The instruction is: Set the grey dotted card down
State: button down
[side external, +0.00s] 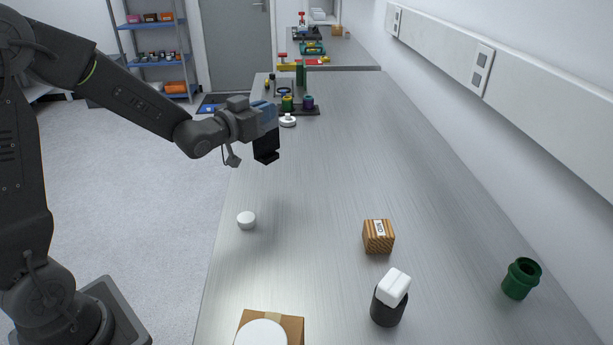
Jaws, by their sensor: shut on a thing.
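My gripper (266,158) is above the left part of the metal bench, its black fingers pointing down. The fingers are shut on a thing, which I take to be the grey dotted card. The card itself cannot be made out in this view; the fingers hide what is between them. The bench top (330,180) below and to the right of the fingers is bare. The gripper appears to be clear of the bench surface, though the exact height is hard to tell.
A white round piece (247,220) lies near the bench's left edge. A striped wooden block (378,238), a black cylinder (388,308) topped by a white block, a green pot (520,280) and a cardboard box (291,326) stand nearer. A white disc (287,121) lies farther back.

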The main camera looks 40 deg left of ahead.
jog(key=w+d+f, duration=0.4)
jog(key=d+f, duration=0.4)
jog(key=f, duration=0.2)
jog(key=shift+w+d, duration=0.2)
jog(key=shift+d, duration=0.15)
jog(key=c, duration=1.2)
grip_release()
jog(key=shift+f, duration=0.15)
